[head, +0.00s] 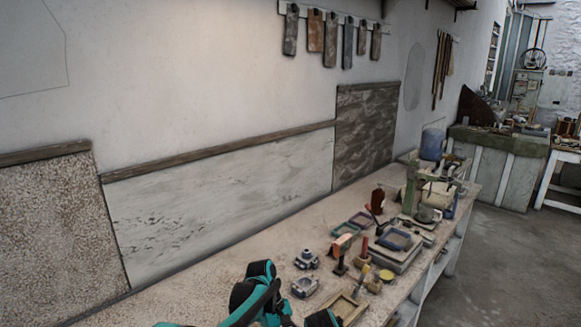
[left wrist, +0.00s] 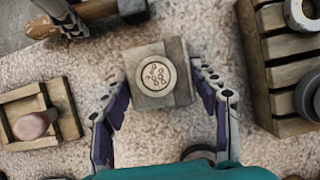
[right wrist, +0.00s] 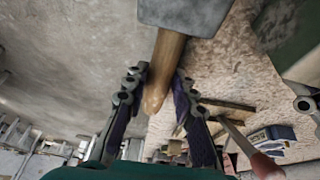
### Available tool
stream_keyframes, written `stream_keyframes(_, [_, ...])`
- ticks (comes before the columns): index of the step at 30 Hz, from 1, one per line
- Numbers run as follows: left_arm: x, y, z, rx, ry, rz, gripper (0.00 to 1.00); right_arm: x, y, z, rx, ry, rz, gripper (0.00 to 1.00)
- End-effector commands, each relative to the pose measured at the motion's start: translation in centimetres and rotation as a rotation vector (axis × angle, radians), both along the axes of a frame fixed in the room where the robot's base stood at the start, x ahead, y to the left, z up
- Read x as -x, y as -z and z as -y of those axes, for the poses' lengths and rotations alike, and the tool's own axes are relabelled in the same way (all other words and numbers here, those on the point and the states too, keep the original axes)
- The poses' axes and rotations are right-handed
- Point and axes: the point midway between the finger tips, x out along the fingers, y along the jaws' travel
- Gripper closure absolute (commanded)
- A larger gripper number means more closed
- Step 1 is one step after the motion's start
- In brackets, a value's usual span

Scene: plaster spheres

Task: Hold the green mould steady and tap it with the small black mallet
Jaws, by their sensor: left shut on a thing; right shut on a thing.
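In the left wrist view a squarish block (left wrist: 182,92) with a round, dotted face on top sits between my left fingers. It stands where the mould is held, but looks grey-beige rather than green. My left gripper (left wrist: 157,76) is shut on its sides, low over the bench. My right gripper (right wrist: 161,73) is shut on the wooden handle (right wrist: 166,58) of the mallet, whose dark grey head (right wrist: 185,14) lies beyond the fingertips. The mallet handle (left wrist: 98,11) also shows in the left wrist view, above and left of the block, apart from it. Neither gripper's fingertips are clear in the head view.
A slatted wooden stand (left wrist: 262,62) with round pots is right of the block. A wooden frame (left wrist: 66,112) with a pinkish knob lies left. Trays (head: 396,240), small tools and a green stand (head: 411,182) crowd the bench's far end. The bench's left part (head: 185,290) is clear.

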Motion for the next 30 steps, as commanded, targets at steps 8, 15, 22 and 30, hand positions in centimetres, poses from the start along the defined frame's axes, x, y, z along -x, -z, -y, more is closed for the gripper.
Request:
stream_keyframes(8, [0.0, 0.0, 0.0, 0.000, 0.000, 0.000, 0.65, -0.5, 0.0, -0.5, 0.000, -0.001, 0.000, 1.00])
stream_keyframes(15, [0.0, 0.0, 0.0, 0.000, 0.000, 0.000, 0.65, -3.3, 0.0, -3.0, 0.000, 0.001, 0.000, 1.00])
stream_keyframes(22, [0.0, 0.0, 0.0, 0.000, 0.000, 0.000, 0.65, -2.0, 0.0, -1.8, 0.000, 0.001, 0.000, 1.00])
stream_keyframes(30, [0.0, 0.0, 0.0, 0.000, 0.000, 0.000, 0.65, 0.1, 0.0, 0.1, 0.000, 0.000, 0.000, 1.00])
